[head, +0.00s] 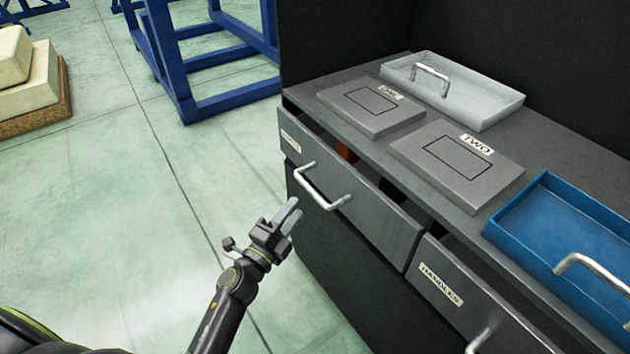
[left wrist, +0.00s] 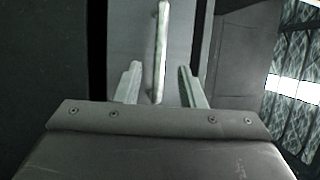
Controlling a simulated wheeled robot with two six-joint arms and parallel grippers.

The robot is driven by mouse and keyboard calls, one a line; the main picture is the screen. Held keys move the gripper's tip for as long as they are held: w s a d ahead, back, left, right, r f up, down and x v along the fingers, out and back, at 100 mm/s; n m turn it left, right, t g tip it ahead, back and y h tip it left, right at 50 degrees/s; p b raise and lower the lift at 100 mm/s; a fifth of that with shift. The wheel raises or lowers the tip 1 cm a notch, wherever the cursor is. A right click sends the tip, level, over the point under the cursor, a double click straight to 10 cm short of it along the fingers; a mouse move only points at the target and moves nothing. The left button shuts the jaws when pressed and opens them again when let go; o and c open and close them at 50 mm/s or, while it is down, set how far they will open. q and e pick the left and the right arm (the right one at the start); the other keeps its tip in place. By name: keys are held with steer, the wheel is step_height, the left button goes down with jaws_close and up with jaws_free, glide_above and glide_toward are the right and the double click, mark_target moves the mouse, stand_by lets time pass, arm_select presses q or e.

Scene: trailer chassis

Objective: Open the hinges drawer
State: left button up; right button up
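The left drawer (head: 350,193) of the dark cabinet stands slightly pulled out, with a dark gap above its front and something orange inside. Its small label (head: 290,143) is too blurred to read surely. Its silver bar handle (head: 322,195) shows in the left wrist view (left wrist: 161,50) as an upright bar. My left gripper (head: 293,214) is open and empty, in front of the handle. In the left wrist view its two fingers (left wrist: 160,88) stand apart, with the bar lined up between them; I see no contact. My right gripper is not in view.
The drawer labelled HANDLES (head: 465,300) is beside it on the right, also slightly out. On the top lie two grey plates, one marked TWO (head: 458,165), a grey tray (head: 450,90) and a blue tray (head: 570,235). Open floor (head: 110,220) lies left.

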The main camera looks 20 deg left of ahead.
arm_select(q)
steer(key=x, duration=0.9)
steer(key=shift+w+d, duration=0.15)
steer(key=shift+w, duration=0.25)
jaws_close()
